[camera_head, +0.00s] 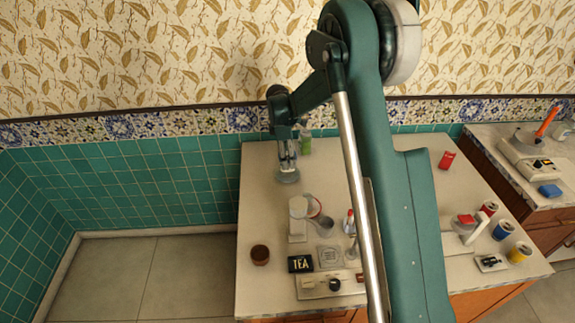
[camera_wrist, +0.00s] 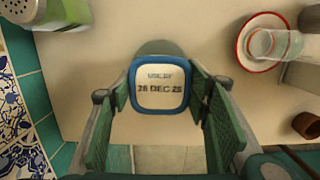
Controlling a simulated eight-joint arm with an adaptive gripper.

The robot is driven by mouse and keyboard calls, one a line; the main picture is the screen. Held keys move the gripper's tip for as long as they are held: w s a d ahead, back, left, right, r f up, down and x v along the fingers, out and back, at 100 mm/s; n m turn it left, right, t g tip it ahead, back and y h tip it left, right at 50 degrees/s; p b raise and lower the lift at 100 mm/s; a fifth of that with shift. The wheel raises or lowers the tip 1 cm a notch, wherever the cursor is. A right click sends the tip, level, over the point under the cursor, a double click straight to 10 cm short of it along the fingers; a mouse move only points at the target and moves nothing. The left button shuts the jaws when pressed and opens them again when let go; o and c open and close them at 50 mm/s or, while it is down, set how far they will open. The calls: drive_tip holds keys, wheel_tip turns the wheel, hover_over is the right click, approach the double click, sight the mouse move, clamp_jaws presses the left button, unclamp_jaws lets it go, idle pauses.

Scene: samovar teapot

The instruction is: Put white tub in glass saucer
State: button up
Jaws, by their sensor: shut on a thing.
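My gripper (camera_wrist: 161,92) is shut on the tub (camera_wrist: 160,84), which has a white top marked "USE BY 26 DEC 25" and a blue rim. It faces the wrist camera. In the head view my gripper (camera_head: 286,155) is low at the table's far left part, and the tub cannot be made out clearly. A grey-green rounded shape (camera_wrist: 160,47) shows just beyond the tub; I cannot tell whether the two touch. A red-rimmed saucer (camera_wrist: 241,48) bears a clear glass (camera_wrist: 275,44) and lies apart, to the upper right in the wrist view.
A green bottle (camera_head: 305,143) stands near the wall. A white canister (camera_head: 298,226), a brown cup (camera_head: 260,254) and a black TEA tin (camera_head: 300,264) stand nearer the front. My arm hides the table's middle. The table's left edge is close to my gripper.

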drive_tip(key=shift+f, duration=0.1)
drive_tip(key=shift+f, duration=1.8)
drive_tip(key=shift+f+b, duration=0.3)
drive_tip(key=shift+b, duration=0.1)
drive_tip(key=o, duration=1)
drive_tip(key=shift+r, duration=0.15)
drive_tip(key=r, duration=0.4)
drive_tip(key=a+r, duration=0.1)
drive_tip(key=r, duration=0.3)
drive_tip(key=r+p, duration=0.1)
drive_tip(key=r, duration=0.3)
drive_tip(key=shift+a+r, duration=0.15)
drive_tip(key=shift+a, duration=0.05)
drive_tip(key=shift+s+r, duration=0.1)
